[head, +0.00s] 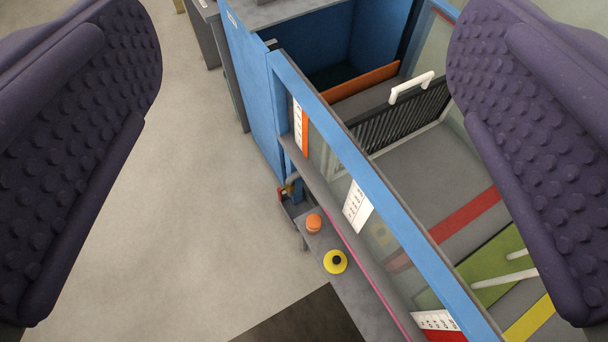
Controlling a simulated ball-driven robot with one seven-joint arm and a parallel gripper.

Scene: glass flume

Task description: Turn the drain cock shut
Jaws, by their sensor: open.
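My gripper (305,150) is open and empty, its two purple studded fingers far apart at the left and right sides of the view. The drain cock (286,191) looks like a small brass-coloured fitting with a red part, low at the outer corner of the blue-framed flume. It lies between the fingers in the picture but well beyond them, and nothing touches it. It is small here, and I cannot tell how its handle is turned.
A grey ledge (358,292) runs along the flume's outside, carrying an orange knob-like piece (314,223) and a yellow disc with a dark centre (335,261). The blue rail (390,218) and glass stand to the right. Bare floor (180,200) is free on the left.

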